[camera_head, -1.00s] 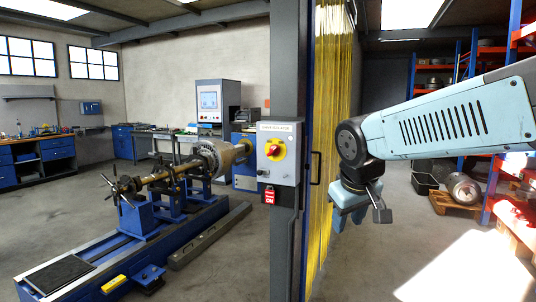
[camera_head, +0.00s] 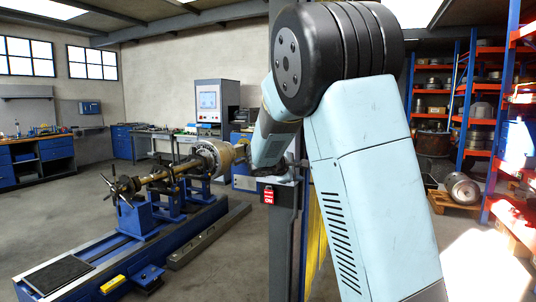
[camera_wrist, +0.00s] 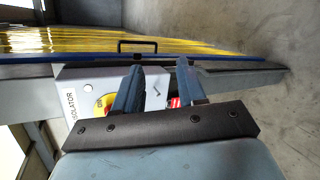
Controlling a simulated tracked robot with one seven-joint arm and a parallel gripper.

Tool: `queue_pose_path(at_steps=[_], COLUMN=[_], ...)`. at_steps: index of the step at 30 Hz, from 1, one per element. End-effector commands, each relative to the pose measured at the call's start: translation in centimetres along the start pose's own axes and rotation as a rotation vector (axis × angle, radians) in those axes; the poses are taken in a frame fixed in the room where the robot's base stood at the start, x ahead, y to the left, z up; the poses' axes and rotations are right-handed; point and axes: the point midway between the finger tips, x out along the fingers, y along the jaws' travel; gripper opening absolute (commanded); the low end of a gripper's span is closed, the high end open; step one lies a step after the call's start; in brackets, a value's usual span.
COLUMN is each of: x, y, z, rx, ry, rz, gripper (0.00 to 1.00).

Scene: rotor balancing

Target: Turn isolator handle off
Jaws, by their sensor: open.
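The isolator box (camera_wrist: 88,82) is a pale panel lettered "ISOLATOR", turned sideways in the wrist view. Its yellow disc (camera_wrist: 101,106) shows left of my gripper's left finger, which hides part of it. The red handle cannot be made out clearly. My gripper (camera_wrist: 159,68) is open, with its two blue fingers apart and nothing visibly held between them. In the head view my arm hides most of the box.
Yellow strip curtain (camera_wrist: 190,45) and a black pull handle (camera_wrist: 137,45) are beside the box. The balancing machine with its rotor (camera_head: 214,157) stands to the left. Shelving (camera_head: 476,120) is at the right.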

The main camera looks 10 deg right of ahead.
Motion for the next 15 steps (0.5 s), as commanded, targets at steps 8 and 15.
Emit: queue_pose_path(at_steps=[8, 15], x=[-2.3, -4.3], y=[5.0, 6.9], z=[-9.8, -13.9], rx=[-0.303, -0.426], ry=[-0.01, -0.014], rz=[0.309, 0.443], gripper=[0.4, 0.4])
